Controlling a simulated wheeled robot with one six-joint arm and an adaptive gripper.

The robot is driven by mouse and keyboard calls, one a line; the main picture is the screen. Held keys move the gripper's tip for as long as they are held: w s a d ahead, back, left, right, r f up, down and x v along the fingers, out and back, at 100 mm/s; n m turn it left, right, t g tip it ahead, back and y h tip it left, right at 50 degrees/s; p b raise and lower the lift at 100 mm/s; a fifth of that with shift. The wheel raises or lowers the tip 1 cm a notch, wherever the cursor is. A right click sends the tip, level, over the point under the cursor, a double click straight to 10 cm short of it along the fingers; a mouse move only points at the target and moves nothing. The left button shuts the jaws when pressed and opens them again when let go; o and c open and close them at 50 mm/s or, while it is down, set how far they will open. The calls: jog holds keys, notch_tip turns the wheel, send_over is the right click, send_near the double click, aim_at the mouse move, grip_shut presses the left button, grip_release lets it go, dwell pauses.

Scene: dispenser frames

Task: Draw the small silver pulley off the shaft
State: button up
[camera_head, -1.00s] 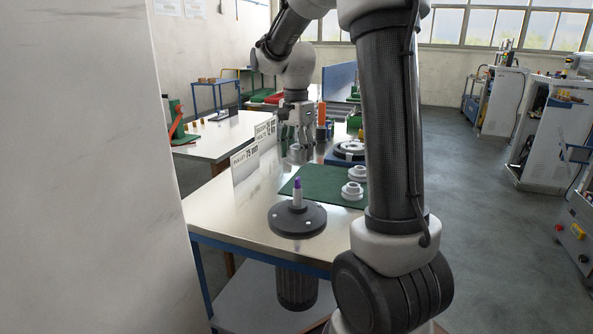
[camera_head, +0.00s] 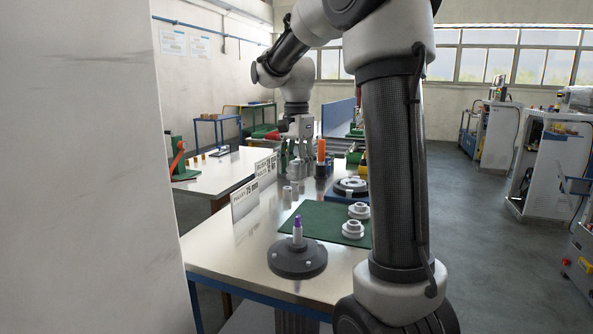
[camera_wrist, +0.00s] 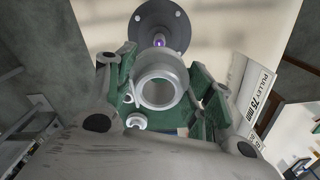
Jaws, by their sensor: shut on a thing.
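My gripper (camera_head: 296,160) is shut on a small silver pulley (camera_wrist: 157,66), a ring with an open bore, which shows between the fingers in the wrist view. In the head view the held pulley (camera_head: 295,172) hangs under the fingers. The shaft (camera_head: 297,228) is short, pale and purple-tipped. It stands upright on a dark round base (camera_head: 297,261) near the front of the steel table. The pulley is off the shaft and apart from it, behind and above it in the head view. The shaft tip also shows beyond the pulley in the wrist view (camera_wrist: 159,41).
Two pale stepped pulleys (camera_head: 353,229) sit on a green mat (camera_head: 312,222) right of the shaft. Small silver cylinders (camera_head: 287,193) stand behind it. Upright label cards (camera_head: 244,200) line the table's left edge. A blue-based fixture (camera_head: 350,187) and orange cylinder (camera_head: 321,150) stand farther back.

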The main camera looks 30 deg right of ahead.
notch_tip(320, 180, up, 9)
jog(key=shift+f, duration=0.2)
dwell(2.1)
